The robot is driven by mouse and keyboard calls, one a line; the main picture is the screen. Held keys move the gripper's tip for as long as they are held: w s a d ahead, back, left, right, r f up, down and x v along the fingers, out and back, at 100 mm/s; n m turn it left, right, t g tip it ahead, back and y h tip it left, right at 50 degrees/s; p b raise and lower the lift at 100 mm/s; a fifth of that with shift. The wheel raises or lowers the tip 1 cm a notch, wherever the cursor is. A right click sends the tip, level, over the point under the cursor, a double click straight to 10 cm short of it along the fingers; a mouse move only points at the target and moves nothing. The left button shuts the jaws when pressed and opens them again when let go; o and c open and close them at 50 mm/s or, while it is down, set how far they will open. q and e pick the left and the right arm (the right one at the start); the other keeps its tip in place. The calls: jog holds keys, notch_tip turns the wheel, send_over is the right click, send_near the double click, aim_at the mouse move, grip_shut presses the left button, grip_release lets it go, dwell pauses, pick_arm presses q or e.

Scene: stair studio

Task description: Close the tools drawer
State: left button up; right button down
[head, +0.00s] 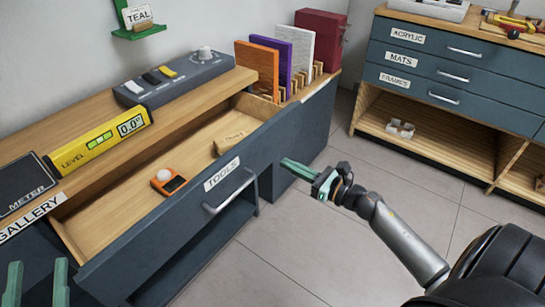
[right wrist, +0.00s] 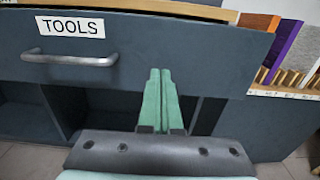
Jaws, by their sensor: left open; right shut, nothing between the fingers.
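The tools drawer (head: 195,210) is pulled open from the dark blue bench in the head view, with a white TOOLS label (head: 222,173) and a metal bar handle (head: 230,193). An orange device (head: 168,181) and a small wooden block (head: 231,141) lie inside it. My right gripper (head: 290,166) is shut and empty, near the right end of the drawer front. In the right wrist view its green fingers (right wrist: 160,75) overlap the drawer front (right wrist: 200,60), right of the handle (right wrist: 70,60); I cannot tell whether they touch. My left gripper (head: 38,275) is open at the lower left.
A yellow level (head: 102,142), a grey switch box (head: 172,75) and a meter (head: 25,187) sit on the bench top. Coloured panels (head: 258,65) stand in a rack at its right end. A second drawer cabinet (head: 445,70) stands across clear tiled floor (head: 300,235).

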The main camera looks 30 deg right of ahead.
aim_at(263, 152)
pick_arm(q)
jog(key=shift+s+r+h, duration=0.2)
jog(key=shift+r+h, duration=0.1)
jog(key=shift+r, duration=0.15)
pick_arm(e)
jog(key=shift+x, duration=2.95)
jog(key=shift+w, duration=0.1)
